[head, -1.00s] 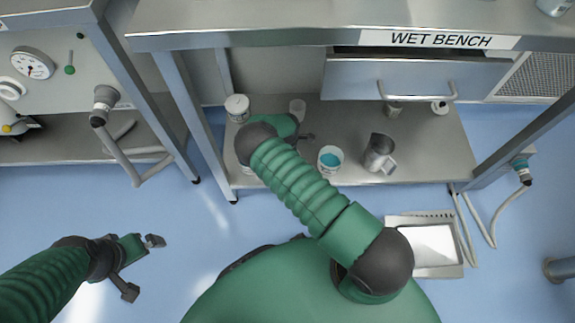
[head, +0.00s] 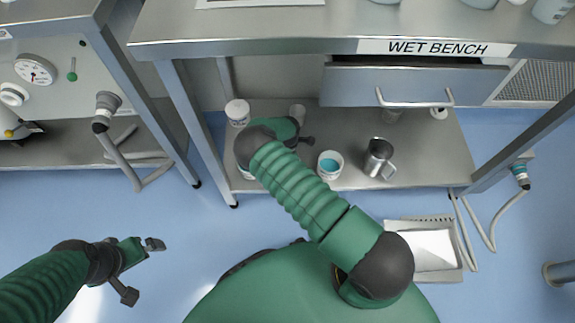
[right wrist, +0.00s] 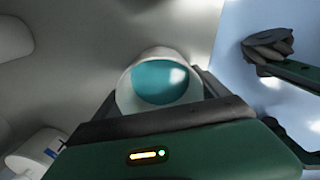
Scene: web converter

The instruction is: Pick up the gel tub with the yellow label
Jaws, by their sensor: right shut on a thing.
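In the right wrist view my right gripper (right wrist: 162,98) is shut on a white open tub (right wrist: 160,80) with teal gel inside. No label shows on the tub's visible side. In the head view my right gripper (head: 297,132) is over the lower shelf, and my forearm hides much of what is under it. Another white tub with teal gel (head: 330,164) stands on the shelf to its right. A white tub edge (head: 245,173) shows below my wrist; I cannot tell if it is the held one. My left gripper (head: 141,268) is open and empty over the floor.
A bench leg (head: 190,130) stands to the left.

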